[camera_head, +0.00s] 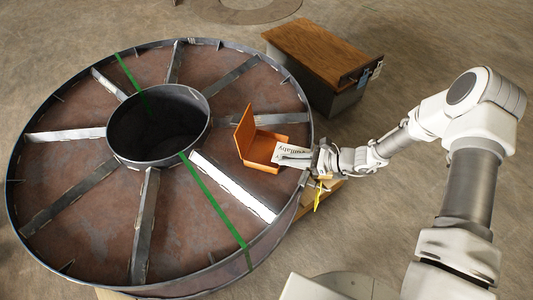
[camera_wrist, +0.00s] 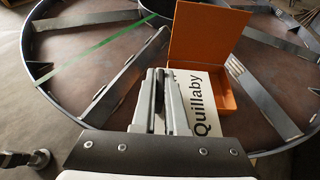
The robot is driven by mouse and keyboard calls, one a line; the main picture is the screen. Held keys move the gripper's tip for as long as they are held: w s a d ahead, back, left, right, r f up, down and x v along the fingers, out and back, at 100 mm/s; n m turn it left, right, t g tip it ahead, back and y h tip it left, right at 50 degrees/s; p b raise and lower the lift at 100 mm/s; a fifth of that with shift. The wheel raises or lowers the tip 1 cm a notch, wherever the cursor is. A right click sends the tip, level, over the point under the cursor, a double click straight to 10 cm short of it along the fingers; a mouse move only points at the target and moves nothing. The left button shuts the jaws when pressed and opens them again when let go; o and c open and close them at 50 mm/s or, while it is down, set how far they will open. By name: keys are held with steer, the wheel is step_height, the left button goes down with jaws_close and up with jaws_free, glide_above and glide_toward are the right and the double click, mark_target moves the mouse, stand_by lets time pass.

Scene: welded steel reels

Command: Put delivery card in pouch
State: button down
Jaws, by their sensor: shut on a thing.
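The delivery card (camera_head: 293,149) is white with dark lettering; in the wrist view the card (camera_wrist: 203,98) reads "Quillaby". My gripper (camera_head: 288,155) is shut on the card; its fingers also show in the wrist view (camera_wrist: 165,75) and cover part of the card. The pouch (camera_head: 262,148) is an orange open box with its lid standing up, resting on the steel reel. In the wrist view the pouch (camera_wrist: 228,97) lies beyond and right of my fingers. The card overlaps the pouch's near side in both views; I cannot tell how far it is inside.
The large steel reel (camera_head: 70,110) has raised spokes, an outer rim and an open round hub (camera_head: 158,125). A green strap (camera_head: 215,200) crosses it. A wooden-topped cabinet (camera_head: 320,50) stands behind the pouch. A yellow tag (camera_head: 320,195) hangs near the rim below my gripper.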

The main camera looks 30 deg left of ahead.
steer(key=b, duration=0.5)
glide_above(263, 161)
step_height(263, 161, down, 7)
steer(key=shift+a+f, duration=0.1)
steer(key=shift+f+b, duration=0.6)
steer(key=shift+f, duration=1.25)
steer(key=shift+f, duration=0.2)
steer(key=c, duration=1)
jaws_free()
steer(key=shift+o, duration=0.2)
steer(key=shift+r, duration=0.1)
